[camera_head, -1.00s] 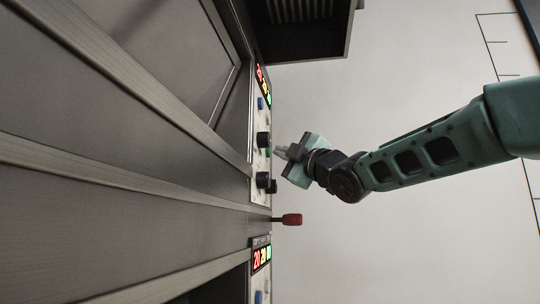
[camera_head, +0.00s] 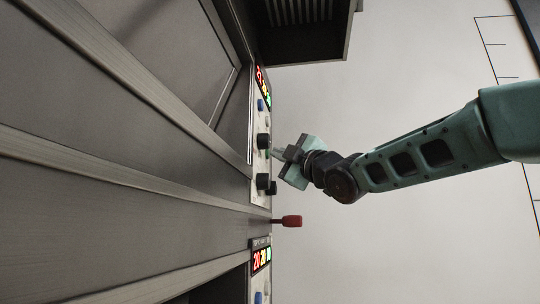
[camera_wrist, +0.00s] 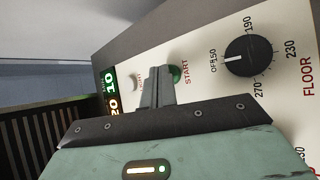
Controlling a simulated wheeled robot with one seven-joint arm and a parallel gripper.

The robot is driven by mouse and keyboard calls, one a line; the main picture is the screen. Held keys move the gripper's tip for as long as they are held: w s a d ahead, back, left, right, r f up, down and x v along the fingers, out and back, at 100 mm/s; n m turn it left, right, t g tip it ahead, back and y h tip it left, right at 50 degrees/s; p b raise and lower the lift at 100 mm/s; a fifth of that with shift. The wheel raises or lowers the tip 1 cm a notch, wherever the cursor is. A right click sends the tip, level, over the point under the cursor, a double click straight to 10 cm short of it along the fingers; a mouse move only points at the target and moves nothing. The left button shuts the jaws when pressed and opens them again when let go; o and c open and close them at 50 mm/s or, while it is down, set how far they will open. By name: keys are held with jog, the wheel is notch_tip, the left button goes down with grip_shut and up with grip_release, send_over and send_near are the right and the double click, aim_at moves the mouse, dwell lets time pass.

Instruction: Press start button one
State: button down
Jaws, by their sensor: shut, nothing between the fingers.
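The green start button (camera_wrist: 175,73) sits on the pale control panel (camera_wrist: 205,65), beside the word START in the wrist view. My gripper (camera_wrist: 159,72) partly covers it. The gripper's two fingers are closed together and hold nothing. In the head view, the fingertips (camera_head: 270,152) are at or very near the panel (camera_head: 259,112), between the dark knobs. The button is mostly hidden there. I cannot tell whether the fingers touch the button or whether it is pushed in.
A black dial (camera_wrist: 250,57) lies right of the button in the wrist view. A lit display (camera_wrist: 112,90) is at left. In the head view, a red-tipped handle (camera_head: 291,221) sticks out below, and a second lit display (camera_head: 261,258) lies beneath. A dark hood (camera_head: 300,30) juts out above.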

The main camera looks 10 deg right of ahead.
dwell(0.5)
jog(key=shift+s+d, duration=0.35)
jog(key=shift+d, duration=0.3)
jog(key=d, duration=0.1)
jog(key=s+d, duration=0.1)
jog(key=d, duration=0.1)
jog(key=s+d, duration=0.1)
jog(key=shift+d, duration=0.3)
dwell(0.8)
